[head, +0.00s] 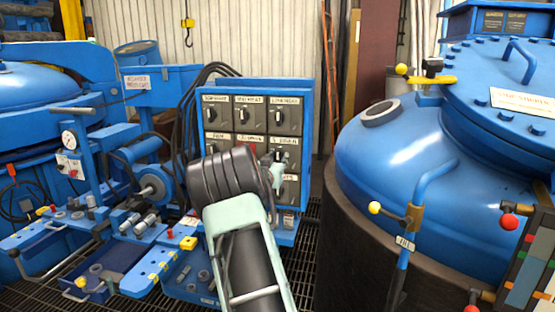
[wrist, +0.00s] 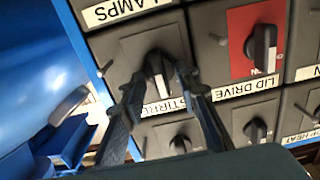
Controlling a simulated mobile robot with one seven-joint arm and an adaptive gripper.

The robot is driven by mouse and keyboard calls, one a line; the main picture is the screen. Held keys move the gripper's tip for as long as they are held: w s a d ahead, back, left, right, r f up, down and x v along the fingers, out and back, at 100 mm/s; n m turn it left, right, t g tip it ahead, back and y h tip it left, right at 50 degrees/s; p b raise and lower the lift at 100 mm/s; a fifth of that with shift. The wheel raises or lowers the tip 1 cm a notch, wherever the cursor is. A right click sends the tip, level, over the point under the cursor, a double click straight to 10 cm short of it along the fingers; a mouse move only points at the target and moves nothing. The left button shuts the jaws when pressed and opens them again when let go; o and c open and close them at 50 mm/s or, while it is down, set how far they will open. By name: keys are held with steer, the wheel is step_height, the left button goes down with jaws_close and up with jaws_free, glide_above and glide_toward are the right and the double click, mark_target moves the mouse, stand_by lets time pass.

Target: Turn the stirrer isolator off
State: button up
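The switch panel (head: 258,86) carries rows of black rotary switches, with labels above the top row. In the wrist view my gripper (wrist: 158,76) has its two fingers apart, either side of a black knob (wrist: 157,66) under the "LAMPS" label (wrist: 122,10). I cannot tell whether the fingers touch it. The partly covered stirrer label (wrist: 163,107) lies below that knob.
A red-plated switch (wrist: 258,42) is right of the fingers, above the "LID DRIVE" label (wrist: 247,86) and another switch (wrist: 256,130). A blue furnace vessel (head: 400,150) stands right of the panel. Blue benches with fittings (head: 120,250) stand left.

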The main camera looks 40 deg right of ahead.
steer(key=shift+c, duration=0.3)
jaws_close()
